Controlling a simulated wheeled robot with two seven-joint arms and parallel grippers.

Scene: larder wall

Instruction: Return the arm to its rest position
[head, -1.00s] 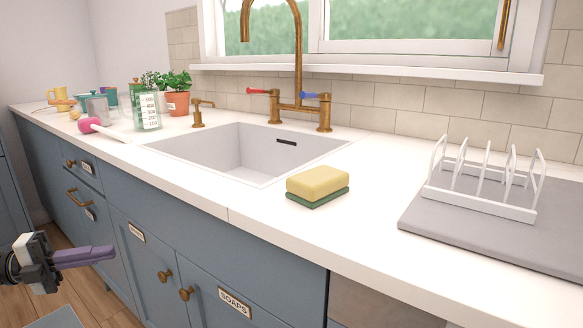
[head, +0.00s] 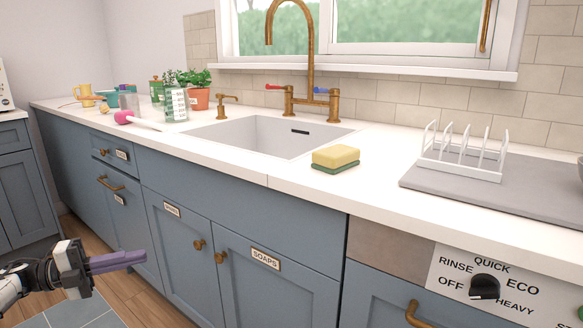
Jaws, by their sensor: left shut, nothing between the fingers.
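My left gripper (head: 118,261) is at the lower left of the head view, in front of the blue cabinets and below counter height. Its purple fingers lie together, shut, with nothing held. It appears apart from the cabinet fronts. Part of my left arm shows behind it at the left edge. My right gripper is not in the view.
The white counter (head: 235,168) holds a sink (head: 262,135), a yellow and green sponge (head: 336,158), a white rack (head: 462,158) on a grey mat (head: 530,190), and several items at the far left. A dishwasher panel (head: 520,295) is at lower right. Cabinet knobs and handles stick out.

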